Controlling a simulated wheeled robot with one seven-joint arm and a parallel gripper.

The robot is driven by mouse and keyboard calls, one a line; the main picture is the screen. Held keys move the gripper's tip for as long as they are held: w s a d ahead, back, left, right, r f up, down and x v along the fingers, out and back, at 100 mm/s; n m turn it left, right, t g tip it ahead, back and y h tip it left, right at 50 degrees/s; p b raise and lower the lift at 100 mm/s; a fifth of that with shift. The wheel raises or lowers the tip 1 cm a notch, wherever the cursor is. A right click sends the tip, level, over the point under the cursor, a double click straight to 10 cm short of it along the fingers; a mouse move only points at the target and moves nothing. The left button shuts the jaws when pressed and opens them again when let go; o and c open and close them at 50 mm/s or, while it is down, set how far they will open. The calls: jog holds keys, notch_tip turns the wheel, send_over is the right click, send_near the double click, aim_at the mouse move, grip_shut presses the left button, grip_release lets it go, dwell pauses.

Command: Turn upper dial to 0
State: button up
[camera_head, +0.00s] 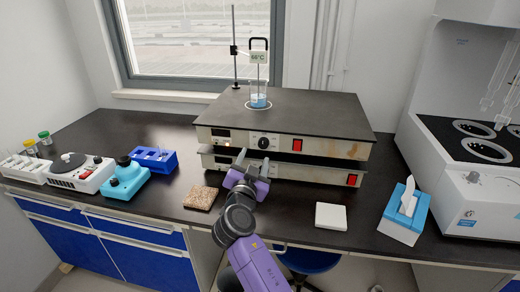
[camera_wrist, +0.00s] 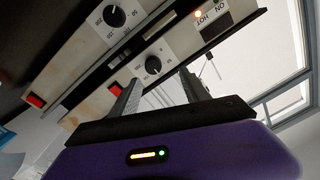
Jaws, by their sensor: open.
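Two flat heaters are stacked on the dark bench. The upper dial (camera_head: 263,142) is a round black knob on a pale plate on the upper heater (camera_head: 330,147). In the wrist view, which is roughly upside down, the upper dial (camera_wrist: 152,64) has numbers around it; its exact setting is too small to read. My gripper (camera_head: 254,160) is open and empty in front of the heaters. In the wrist view my gripper (camera_wrist: 158,79) has its fingers apart, with the upper dial beyond the gap between their tips. I see no contact with it.
The lower heater's dial (camera_wrist: 114,15) shows in the wrist view. A beaker of blue liquid (camera_head: 258,100) stands on top beside a stand (camera_head: 234,50). A brown tile (camera_head: 201,197), white tile (camera_head: 331,216) and tissue box (camera_head: 404,215) lie near the front edge.

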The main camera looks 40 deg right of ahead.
aim_at(263, 145)
jog(key=shift+m+g, duration=0.3)
jog(key=shift+m, duration=0.6)
jog(key=x, duration=0.5)
jog(key=s+p+x, duration=0.1)
jog(key=x, duration=0.1)
jog(key=shift+w+d, duration=0.25)
jog(key=shift+d, duration=0.4)
jog(key=shift+c, duration=0.4)
grip_shut()
